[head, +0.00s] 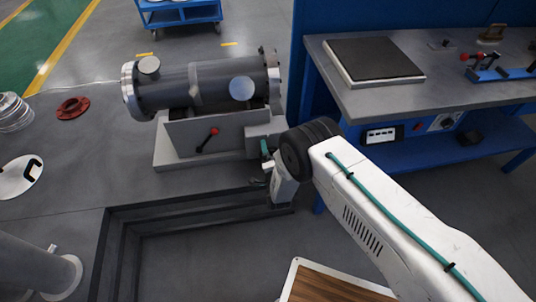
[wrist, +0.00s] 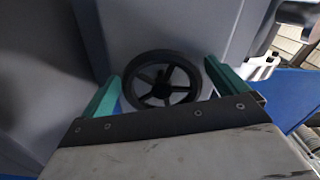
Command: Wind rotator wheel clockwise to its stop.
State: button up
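The rotator wheel (wrist: 162,80) shows in the wrist view as a black spoked handwheel on a grey housing. My gripper (wrist: 160,82) has two green fingers, spread apart to the left and right of the wheel. The gap between fingers and rim is small, and I cannot tell whether they touch it. In the head view my gripper (head: 267,160) is at the right end of the rotator stand (head: 192,137), by a grey box (head: 264,132). The wheel is hidden there. The flanged shell (head: 205,84) lies horizontally on the stand.
A blue workbench (head: 420,100) with a dark plate (head: 373,60) stands close on the right. A red-knobbed lever (head: 208,139) is on the stand's front. A recessed pit (head: 180,210) lies in front of the stand. A red flange (head: 72,108) lies on the left.

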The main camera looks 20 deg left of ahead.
jog(key=v, duration=0.7)
jog(key=shift+s+d, duration=0.2)
jog(key=shift+s, duration=0.15)
